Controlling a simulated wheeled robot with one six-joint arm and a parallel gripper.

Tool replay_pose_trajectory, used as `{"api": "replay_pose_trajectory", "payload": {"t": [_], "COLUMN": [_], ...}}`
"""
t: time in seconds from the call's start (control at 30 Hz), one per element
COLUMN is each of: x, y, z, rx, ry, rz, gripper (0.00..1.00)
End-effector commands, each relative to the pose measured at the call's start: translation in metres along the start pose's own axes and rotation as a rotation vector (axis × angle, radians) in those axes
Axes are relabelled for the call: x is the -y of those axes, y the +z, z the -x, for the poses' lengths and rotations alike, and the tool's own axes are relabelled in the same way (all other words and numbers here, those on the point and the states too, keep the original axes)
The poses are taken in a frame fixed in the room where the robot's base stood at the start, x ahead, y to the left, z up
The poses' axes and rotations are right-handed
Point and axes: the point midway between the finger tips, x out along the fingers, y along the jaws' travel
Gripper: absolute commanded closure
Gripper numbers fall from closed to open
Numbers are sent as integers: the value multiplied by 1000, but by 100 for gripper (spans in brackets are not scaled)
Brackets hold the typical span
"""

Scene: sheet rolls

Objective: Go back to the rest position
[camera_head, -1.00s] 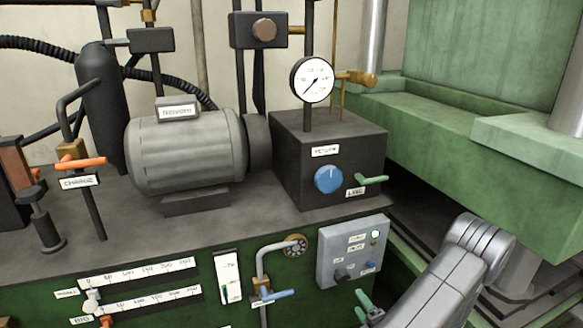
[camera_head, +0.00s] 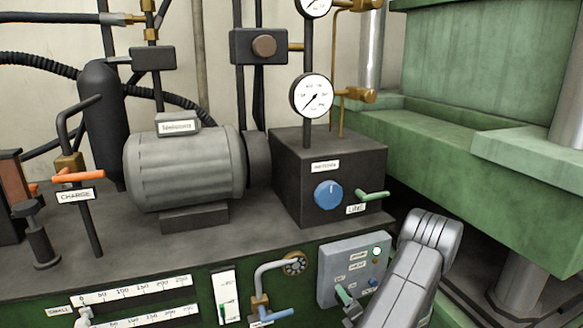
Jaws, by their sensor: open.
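My gripper (camera_head: 343,294) shows at the bottom, right of centre, with a green finger part in front of the grey control box (camera_head: 327,262). It covers part of the box's lower left face. I cannot tell whether it touches the box. My grey arm rises from the bottom edge to a rounded joint just right of the box and bends there. The gripper is open, and no held thing shows.
A dark block with a blue dial (camera_head: 328,194) and a green lever (camera_head: 374,195) stands above the box. A grey motor (camera_head: 184,168) is left of it. The green press (camera_head: 450,150) fills the right side. A bent pipe (camera_head: 262,278) stands left of my gripper.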

Motion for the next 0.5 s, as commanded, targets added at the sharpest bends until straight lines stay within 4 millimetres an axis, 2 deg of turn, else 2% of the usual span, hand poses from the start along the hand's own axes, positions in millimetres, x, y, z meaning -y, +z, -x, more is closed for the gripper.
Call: {"api": "replay_pose_trajectory", "payload": {"t": [0.5], "x": [1], "y": [-1], "z": [0], "rx": [0], "ry": [1], "rz": [440], "gripper": [33]}}
